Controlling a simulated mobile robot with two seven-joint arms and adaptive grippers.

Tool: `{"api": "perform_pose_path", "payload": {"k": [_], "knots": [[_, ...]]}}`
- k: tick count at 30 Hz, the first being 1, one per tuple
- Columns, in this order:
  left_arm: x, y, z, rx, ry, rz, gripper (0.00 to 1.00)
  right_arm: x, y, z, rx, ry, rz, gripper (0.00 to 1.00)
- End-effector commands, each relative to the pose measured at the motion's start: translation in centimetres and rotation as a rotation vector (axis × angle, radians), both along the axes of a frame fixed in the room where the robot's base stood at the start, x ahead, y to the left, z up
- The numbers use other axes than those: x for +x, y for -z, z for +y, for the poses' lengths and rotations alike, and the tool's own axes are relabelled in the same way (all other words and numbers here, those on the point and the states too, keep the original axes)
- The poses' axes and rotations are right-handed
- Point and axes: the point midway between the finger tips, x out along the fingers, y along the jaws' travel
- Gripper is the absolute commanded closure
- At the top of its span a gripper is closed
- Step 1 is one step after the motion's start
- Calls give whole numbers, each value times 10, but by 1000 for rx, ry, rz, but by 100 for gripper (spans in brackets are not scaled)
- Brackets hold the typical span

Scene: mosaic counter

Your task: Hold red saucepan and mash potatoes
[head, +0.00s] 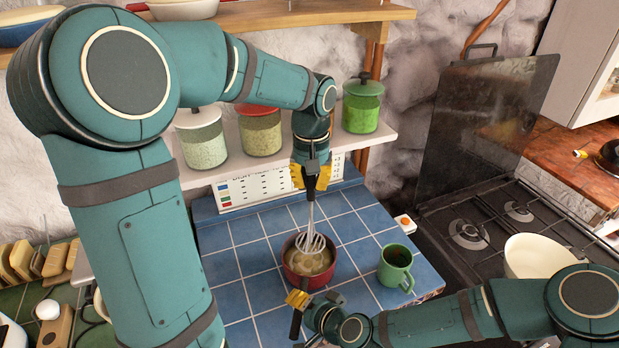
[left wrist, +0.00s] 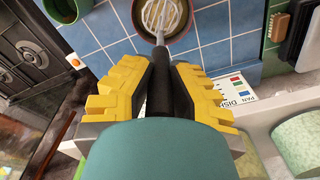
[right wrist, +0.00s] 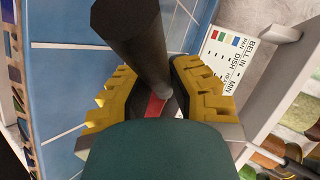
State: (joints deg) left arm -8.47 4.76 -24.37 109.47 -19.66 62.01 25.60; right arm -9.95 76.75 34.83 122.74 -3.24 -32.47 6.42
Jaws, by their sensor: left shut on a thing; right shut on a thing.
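The red saucepan (head: 290,274) stands on the blue tiled counter with pale potatoes (head: 308,264) inside. My left gripper (head: 311,178) is above the pan, shut on the black handle of the masher (head: 311,240). The masher points down and its wire head is at the pan's opening; I cannot tell how deep it reaches. In the left wrist view the masher handle (left wrist: 160,85) lies between the yellow fingers. My right gripper (head: 309,303) is at the pan's near side, shut on the saucepan's dark handle (head: 296,324). The handle also shows large in the right wrist view (right wrist: 130,35).
A green mug (head: 396,266) stands just right of the pan. A stove (head: 470,235) with a raised lid and a cream bowl (head: 540,256) are further right. A shelf with jars (head: 260,130) runs behind, above a white sign (head: 250,188). Blue tiles left of the pan are clear.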

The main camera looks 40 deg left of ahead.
Motion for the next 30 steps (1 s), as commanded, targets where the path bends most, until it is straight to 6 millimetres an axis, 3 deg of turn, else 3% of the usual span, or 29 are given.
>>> {"api": "perform_pose_path", "payload": {"k": [8,30], "knots": [[0,2,0,0,0,0,100,1,1,-1,-3,2,2,100],[0,55,0,0,0,1,100,1,2,-1,-3,3,1,100]]}}
